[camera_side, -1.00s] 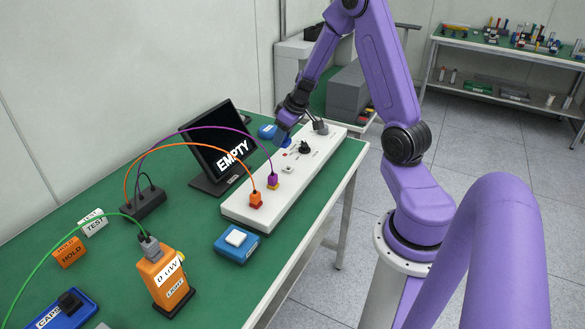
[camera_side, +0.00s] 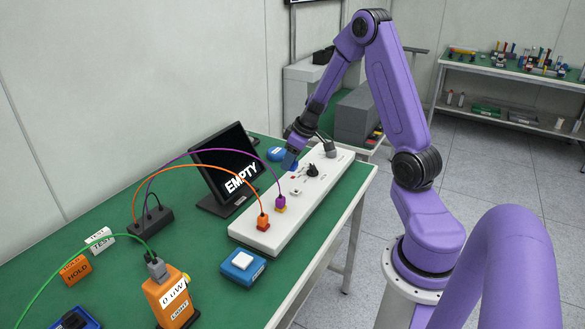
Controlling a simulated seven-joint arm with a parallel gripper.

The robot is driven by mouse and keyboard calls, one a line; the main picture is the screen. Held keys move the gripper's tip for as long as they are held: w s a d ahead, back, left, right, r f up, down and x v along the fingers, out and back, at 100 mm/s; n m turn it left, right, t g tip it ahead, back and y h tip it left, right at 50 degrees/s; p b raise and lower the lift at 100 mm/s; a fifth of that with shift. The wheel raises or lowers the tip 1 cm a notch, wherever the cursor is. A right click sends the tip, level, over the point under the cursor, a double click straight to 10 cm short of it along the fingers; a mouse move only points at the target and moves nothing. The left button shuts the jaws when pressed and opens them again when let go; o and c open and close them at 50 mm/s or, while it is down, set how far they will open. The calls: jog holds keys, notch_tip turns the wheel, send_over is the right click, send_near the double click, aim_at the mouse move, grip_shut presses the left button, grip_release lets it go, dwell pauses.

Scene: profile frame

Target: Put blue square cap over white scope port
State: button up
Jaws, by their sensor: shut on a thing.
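My gripper (camera_side: 292,150) points down over the far part of the long white panel (camera_side: 270,236), near its left edge. It is shut on a small blue piece (camera_side: 290,161), which looks like the blue square cap; its shape is hard to make out at this size. A small white port (camera_side: 295,192) on the panel top, which may be the scope port, lies below and slightly right of the gripper. The held piece appears apart from this port. The fingertips are too small to see clearly.
A black knob (camera_side: 312,170) and a grey connector (camera_side: 331,150) stand near the gripper. Orange (camera_side: 263,222) and purple (camera_side: 281,203) plugs trail arched cables. A monitor reading EMPTY (camera_side: 226,165) stands left. A blue box with a white top (camera_side: 243,264) sits in front.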

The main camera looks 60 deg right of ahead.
aim_at(294, 193)
jog(key=n, duration=0.1)
jog(key=n+y, duration=0.1)
jog(key=n, duration=0.1)
jog(key=shift+a, duration=0.35)
jog(key=n, duration=0.1)
jog(key=n+y, duration=0.1)
jog(key=n, duration=0.1)
jog(key=n+g, duration=0.1)
jog(key=shift+s+a+r+n+y, duration=0.1)
jog(key=shift+s+a+n+y, duration=0.05)
jog(key=shift+a+n+y, duration=0.2)
jog(key=n+g, duration=0.1)
jog(key=n, duration=0.1)
jog(key=s+n, duration=0.1)
jog(key=n, duration=0.1)
jog(key=shift+r+g+y, duration=0.2)
jog(key=shift+g+y, duration=0.15)
jog(key=shift+g, duration=0.05)
jog(key=n, duration=0.1)
jog(key=s+n+g, duration=0.1)
jog(key=n, duration=0.2)
jog(key=shift+s+r+n+g, duration=0.25)
jog(key=shift+r+g, duration=0.05)
jog(key=shift+y, duration=0.3)
jog(key=shift+f, duration=3.35)
jog(key=shift+f, duration=0.95)
dwell(0.5)
